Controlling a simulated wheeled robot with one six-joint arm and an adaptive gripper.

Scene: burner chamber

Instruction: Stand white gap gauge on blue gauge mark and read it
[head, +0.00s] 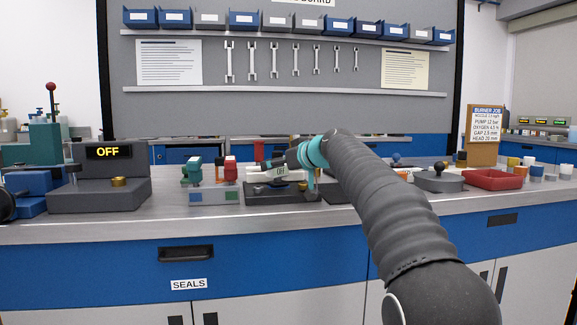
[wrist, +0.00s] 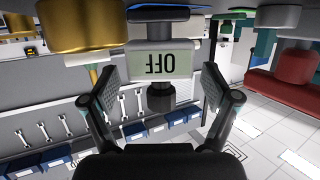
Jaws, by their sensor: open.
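The white gap gauge (head: 266,174) is at the dark grey stand (head: 283,196) in the middle of the bench, partly hidden by my gripper. In the wrist view the white gauge (wrist: 140,63) shows a display reading OFF upside down, with a dark knob beside it. My gripper (wrist: 158,82) is open, its two fingers on either side of the gauge with visible gaps. In the head view my gripper (head: 290,160) is at the gauge from the right. A blue patch (head: 196,197) shows on a grey plate left of the stand; I cannot tell whether it is the gauge mark.
Green (head: 191,172) and red (head: 230,170) tools stand close left of the gauge. A grey block with an OFF display (head: 110,152) stands further left. A red tray (head: 512,181) and a round grey piece (head: 438,182) are at right. The bench's front strip is clear.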

